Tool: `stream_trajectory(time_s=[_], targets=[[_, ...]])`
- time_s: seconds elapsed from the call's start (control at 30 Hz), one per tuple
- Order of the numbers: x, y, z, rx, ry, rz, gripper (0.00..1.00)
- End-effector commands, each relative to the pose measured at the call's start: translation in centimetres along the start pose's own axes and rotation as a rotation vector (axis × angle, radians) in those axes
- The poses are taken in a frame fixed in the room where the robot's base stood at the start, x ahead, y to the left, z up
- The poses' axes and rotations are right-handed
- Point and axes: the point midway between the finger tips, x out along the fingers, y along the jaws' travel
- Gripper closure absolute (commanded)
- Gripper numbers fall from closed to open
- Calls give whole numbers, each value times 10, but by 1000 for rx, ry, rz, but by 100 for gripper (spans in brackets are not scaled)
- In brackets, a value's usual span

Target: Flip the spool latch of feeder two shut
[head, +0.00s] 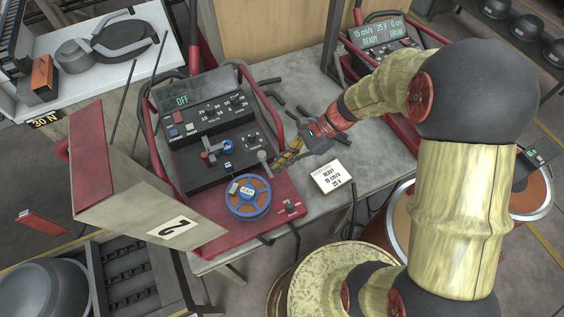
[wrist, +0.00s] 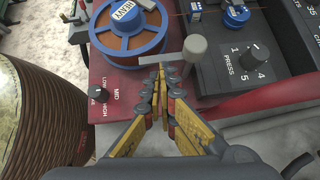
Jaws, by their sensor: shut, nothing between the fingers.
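Feeder two (head: 215,130) stands on the bench with its side cover, marked 2 (head: 150,180), swung open. A spool (head: 248,197) with a blue rim, orange winding and a HEAVY label sits on its red base; it also shows at the top of the wrist view (wrist: 128,28). A grey lever with a pale round knob, apparently the spool latch (head: 263,157), stands beside the spool; the wrist view shows its knob (wrist: 194,48). My gripper (head: 284,161) is shut and empty. In the wrist view its fingertips (wrist: 160,72) are close to the lever's flat bar; contact cannot be told.
A white card (head: 331,177) reading HEAVY, 15 cm/s, 25 V lies on the bench. Feeder two's display (head: 182,99) reads OFF. A dial (wrist: 258,53) marked PRESS lies right of the knob. Another feeder (head: 385,35) stands at the back right. Dark cables lie behind my gripper.

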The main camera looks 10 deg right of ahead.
Motion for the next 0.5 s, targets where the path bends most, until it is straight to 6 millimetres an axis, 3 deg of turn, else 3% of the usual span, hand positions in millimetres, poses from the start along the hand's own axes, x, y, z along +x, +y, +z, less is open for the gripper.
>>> stream_trajectory(time_s=[0.5], targets=[[3, 6, 4, 78, 0, -76, 100]])
